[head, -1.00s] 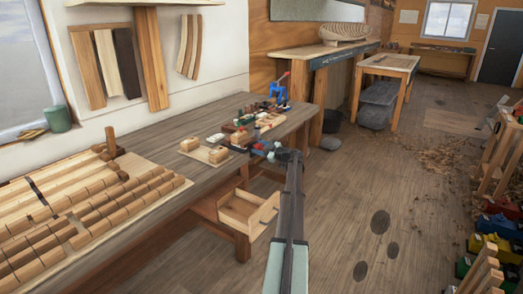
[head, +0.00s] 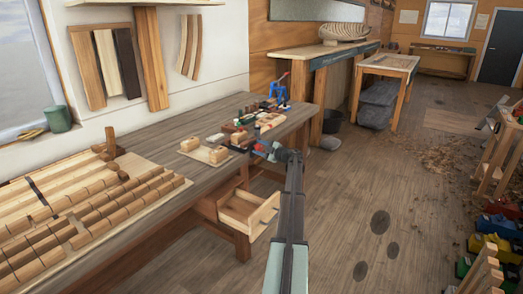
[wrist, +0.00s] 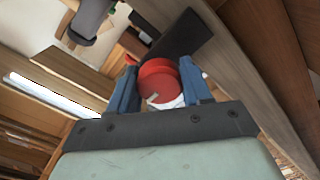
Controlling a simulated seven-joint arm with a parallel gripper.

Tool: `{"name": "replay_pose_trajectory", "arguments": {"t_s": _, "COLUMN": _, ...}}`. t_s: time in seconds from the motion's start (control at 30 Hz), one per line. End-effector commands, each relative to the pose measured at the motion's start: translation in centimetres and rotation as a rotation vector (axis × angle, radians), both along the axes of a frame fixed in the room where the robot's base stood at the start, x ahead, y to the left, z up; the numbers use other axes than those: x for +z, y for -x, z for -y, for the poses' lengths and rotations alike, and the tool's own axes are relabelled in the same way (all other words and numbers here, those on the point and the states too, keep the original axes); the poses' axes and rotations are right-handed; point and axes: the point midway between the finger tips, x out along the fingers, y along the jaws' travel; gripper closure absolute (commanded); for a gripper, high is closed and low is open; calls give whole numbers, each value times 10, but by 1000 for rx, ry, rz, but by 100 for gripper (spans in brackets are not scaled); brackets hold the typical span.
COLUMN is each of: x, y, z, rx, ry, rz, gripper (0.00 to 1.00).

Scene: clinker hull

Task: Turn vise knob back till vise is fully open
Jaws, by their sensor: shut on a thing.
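The red round vise knob (wrist: 158,82) shows in the wrist view between the two blue fingers of my gripper (wrist: 160,92). The fingers are shut on its sides. A pale mark shows on the knob's face. A dark bar (wrist: 183,38), which looks like part of the vise, lies just behind the knob. In the head view my gripper (head: 262,148) is at the workbench's front edge, and it and the wrist largely hide the knob and vise. How far the jaws are apart cannot be told.
The workbench (head: 165,148) carries small wooden blocks (head: 189,144), a blue stand-like tool (head: 279,92) and wooden strips (head: 120,210). An open drawer (head: 240,212) sticks out below the gripper.

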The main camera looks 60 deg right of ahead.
Motion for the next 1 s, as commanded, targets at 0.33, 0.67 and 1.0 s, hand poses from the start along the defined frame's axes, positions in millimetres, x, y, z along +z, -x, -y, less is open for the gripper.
{"name": "replay_pose_trajectory", "arguments": {"t_s": 0.33, "x": 0, "y": 0, "z": 0, "rx": 0, "ry": -1, "rz": 0, "gripper": 34}}
{"name": "replay_pose_trajectory", "arguments": {"t_s": 0.67, "x": 0, "y": 5, "z": 0, "rx": 0, "ry": -3, "rz": 0, "gripper": 34}}
{"name": "replay_pose_trajectory", "arguments": {"t_s": 1.0, "x": 0, "y": 26, "z": -1, "rx": -1, "ry": -3, "rz": -1, "gripper": 34}}
